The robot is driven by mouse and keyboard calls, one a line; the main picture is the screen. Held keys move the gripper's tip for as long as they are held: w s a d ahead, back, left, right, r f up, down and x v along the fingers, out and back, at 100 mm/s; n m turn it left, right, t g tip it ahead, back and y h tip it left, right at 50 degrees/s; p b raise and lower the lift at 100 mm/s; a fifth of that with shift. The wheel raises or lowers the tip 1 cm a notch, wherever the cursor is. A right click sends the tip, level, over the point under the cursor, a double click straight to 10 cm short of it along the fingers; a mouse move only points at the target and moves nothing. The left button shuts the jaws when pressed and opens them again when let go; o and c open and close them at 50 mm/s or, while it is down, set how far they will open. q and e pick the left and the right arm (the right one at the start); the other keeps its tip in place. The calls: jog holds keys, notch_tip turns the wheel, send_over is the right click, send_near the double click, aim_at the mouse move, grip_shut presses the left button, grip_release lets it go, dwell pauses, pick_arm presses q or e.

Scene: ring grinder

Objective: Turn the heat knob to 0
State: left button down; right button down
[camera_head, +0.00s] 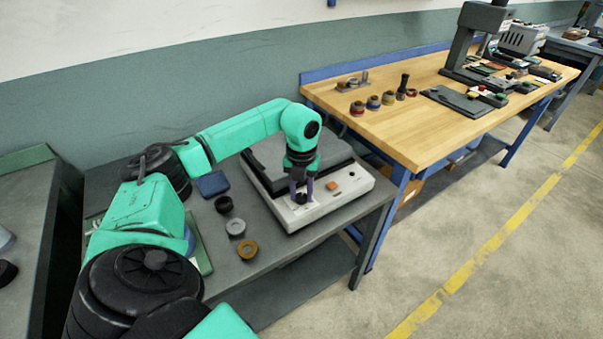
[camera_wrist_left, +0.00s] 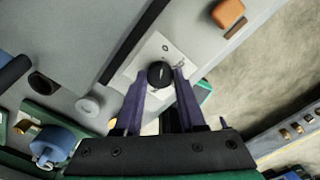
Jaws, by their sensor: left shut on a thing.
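The heat knob (camera_wrist_left: 160,74) is a small round black knob with a pale mark on top, on a white label plate in the left wrist view. The plate's print is too small to read. The knob sits on the front panel of a light grey heater unit (camera_head: 330,205) in the head view. My left gripper (camera_head: 301,191) points down over that panel, its two purple fingers (camera_wrist_left: 160,82) on either side of the knob and shut on it. In the head view the fingers mostly hide the knob. My right gripper is not in view.
An orange switch (camera_head: 332,186) sits on the panel right of the knob. A black ring (camera_head: 224,204), a grey ring (camera_head: 236,228) and a brass ring (camera_head: 247,249) lie left of the heater on the grey bench. A wooden workbench (camera_head: 410,135) stands behind, to the right.

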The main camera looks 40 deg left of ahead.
aim_at(302, 196)
pick_arm(q)
jog(key=c, duration=0.5)
grip_release()
jog(key=shift+w+a+r, duration=0.1)
jog(key=shift+r, duration=0.05)
jog(key=shift+c, duration=0.2)
jog(key=shift+o, duration=0.3)
notch_tip(302, 196, up, 14)
jog(key=shift+r, duration=0.25)
